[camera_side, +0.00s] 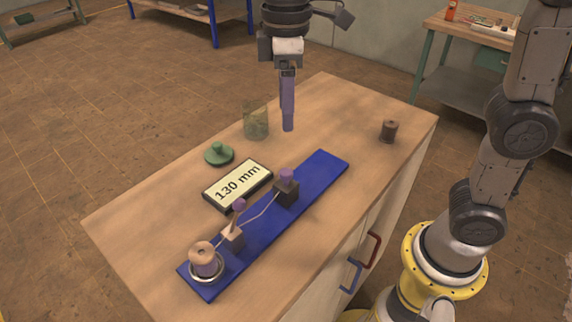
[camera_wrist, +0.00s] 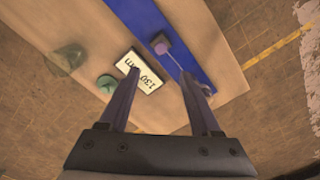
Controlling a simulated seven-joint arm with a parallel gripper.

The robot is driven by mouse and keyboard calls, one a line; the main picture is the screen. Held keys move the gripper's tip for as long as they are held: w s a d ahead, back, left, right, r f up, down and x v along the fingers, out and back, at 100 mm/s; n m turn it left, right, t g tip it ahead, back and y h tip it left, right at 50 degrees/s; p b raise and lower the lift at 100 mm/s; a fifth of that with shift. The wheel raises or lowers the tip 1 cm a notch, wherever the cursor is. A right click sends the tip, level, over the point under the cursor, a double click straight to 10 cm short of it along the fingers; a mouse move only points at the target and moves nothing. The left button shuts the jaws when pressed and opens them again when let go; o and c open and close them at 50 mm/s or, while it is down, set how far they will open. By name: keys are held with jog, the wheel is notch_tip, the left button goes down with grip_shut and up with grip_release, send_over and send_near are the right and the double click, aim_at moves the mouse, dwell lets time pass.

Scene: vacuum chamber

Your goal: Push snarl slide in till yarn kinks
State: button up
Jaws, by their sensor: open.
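A blue rail (camera_side: 318,177) lies across the table. Yarn (camera_side: 265,211) runs between the blocks, apparently with a bend. A wound spool (camera_side: 206,262) stands at the near end. Which block is the snarl slide I cannot tell. My gripper (camera_side: 288,129) is open above the table, apart from the rail. In the wrist view, the purple knob (camera_wrist: 160,45) lies beyond the fingertips (camera_wrist: 161,78).
A display (camera_side: 238,185) reading "130 mm" lies beside the rail. A green knobbed lid (camera_side: 219,153) and a see-through jar (camera_side: 256,121) stand behind it. A dark brown spool (camera_side: 389,131) stands at the right. The tabletop between the rail and that spool is clear.

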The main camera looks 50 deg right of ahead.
aim_at(286, 171)
notch_tip(286, 171, down, 14)
jog(key=shift+r, duration=0.1)
dwell(0.5)
grip_shut()
dwell(1.3)
